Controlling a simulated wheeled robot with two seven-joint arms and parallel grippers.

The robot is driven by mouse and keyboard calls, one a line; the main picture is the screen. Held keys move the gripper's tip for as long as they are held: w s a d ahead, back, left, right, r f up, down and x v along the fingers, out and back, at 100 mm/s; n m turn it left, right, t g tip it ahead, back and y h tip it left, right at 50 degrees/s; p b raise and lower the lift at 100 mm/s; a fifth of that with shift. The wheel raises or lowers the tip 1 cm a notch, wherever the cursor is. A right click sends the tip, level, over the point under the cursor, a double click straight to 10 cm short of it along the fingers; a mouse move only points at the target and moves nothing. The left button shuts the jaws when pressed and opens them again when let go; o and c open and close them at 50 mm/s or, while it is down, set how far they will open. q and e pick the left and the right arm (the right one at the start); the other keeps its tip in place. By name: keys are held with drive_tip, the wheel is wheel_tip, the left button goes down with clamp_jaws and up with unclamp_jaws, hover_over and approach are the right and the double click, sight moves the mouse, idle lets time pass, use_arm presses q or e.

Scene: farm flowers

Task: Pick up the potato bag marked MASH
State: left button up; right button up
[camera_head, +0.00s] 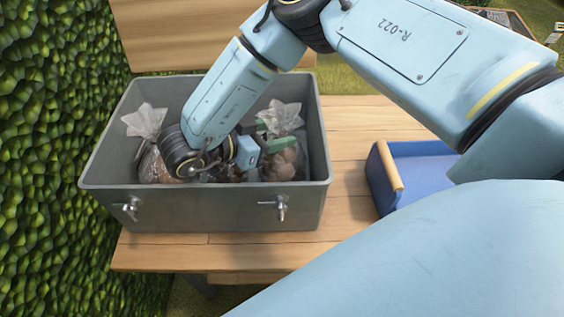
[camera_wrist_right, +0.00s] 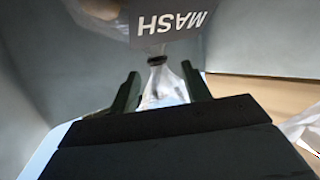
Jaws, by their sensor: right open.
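The bag marked MASH (camera_wrist_right: 172,22) shows at the top of the right wrist view, with white letters upside down on a dark label. Its clear, gathered neck (camera_wrist_right: 166,88) lies between the two fingers of my right gripper (camera_wrist_right: 160,82), which is open. In the head view my right gripper (camera_head: 272,147) reaches down into a grey crate (camera_head: 200,209), beside a clear bag (camera_head: 287,165) on the right side. Labels cannot be read in the head view. My left gripper is not in view.
Another clear bag (camera_head: 146,121) stands at the crate's left side. The crate's high walls surround the gripper. A blue tray (camera_head: 420,165) with a wooden handle sits right of the crate on the wooden table (camera_head: 345,150). A green hedge (camera_head: 50,130) borders the left.

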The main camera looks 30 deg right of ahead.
drive_tip(key=shift+d+f, duration=0.1)
drive_tip(key=shift+d, duration=0.2)
clamp_jaws()
idle(1.2)
